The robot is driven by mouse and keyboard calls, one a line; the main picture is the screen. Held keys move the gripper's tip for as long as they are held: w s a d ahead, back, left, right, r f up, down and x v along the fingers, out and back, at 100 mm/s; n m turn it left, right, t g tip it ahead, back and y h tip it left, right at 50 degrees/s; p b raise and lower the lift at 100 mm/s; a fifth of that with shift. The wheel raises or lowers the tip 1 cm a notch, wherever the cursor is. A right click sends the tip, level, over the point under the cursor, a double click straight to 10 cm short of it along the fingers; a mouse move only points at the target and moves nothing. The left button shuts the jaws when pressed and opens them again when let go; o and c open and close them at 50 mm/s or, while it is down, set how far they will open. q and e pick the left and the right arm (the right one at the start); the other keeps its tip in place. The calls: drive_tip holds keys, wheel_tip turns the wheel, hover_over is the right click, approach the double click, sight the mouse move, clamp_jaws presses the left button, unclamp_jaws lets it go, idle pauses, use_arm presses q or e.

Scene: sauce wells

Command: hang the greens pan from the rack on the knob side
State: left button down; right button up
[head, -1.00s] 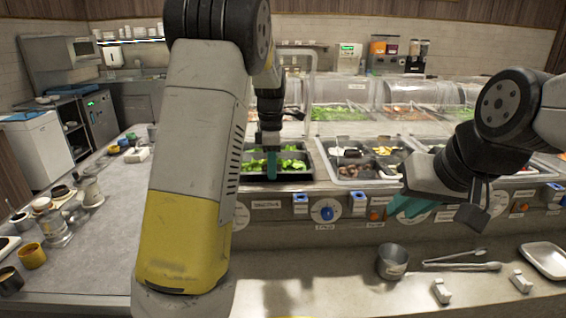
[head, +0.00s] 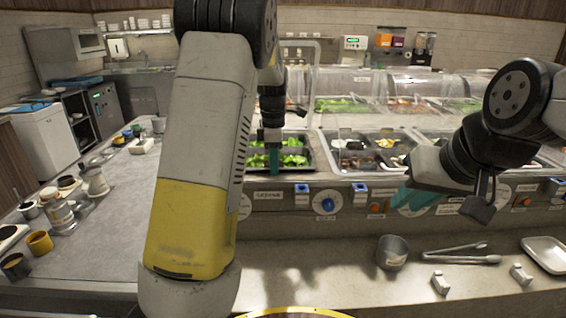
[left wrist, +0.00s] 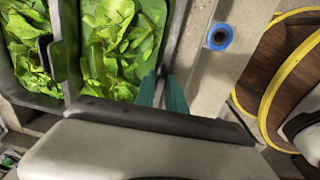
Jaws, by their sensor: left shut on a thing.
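The greens pan (head: 306,163) is a dark pan of leafy greens at the left end of the counter wells. The left wrist view shows leaves on both sides of a dark divider, with the pan's wall (left wrist: 179,28) at their right. My left gripper (head: 274,161) is at the pan's front, shut on its wall; its teal fingers (left wrist: 163,92) also show in the left wrist view. A blue knob (head: 327,204) is on the front panel below. My right gripper (head: 412,203) is over the front panel to the right; its jaw gap is unclear. I cannot identify the rack for certain.
A pan with several food compartments (head: 368,136) sits right of the greens. A metal cup (head: 392,252), tongs (head: 455,256) and a white tray (head: 548,252) rest on the lower shelf. Jars and cups stand along the left counter (head: 130,215), whose middle is clear.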

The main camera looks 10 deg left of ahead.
use_arm(q)
drive_tip(key=shift+s+d+f, duration=0.1)
drive_tip(key=shift+s+f, duration=0.1)
drive_tip(key=shift+f, duration=0.5)
drive_tip(key=c, duration=1.3)
unclamp_jaws()
drive_tip(key=shift+d, duration=0.1)
wheel_tip(320, 180, up, 8)
drive_tip(key=shift+w+r, duration=0.15)
drive_tip(key=shift+r, duration=0.1)
drive_tip(key=shift+a+r, duration=0.2)
drive_tip(key=shift+r, duration=0.15)
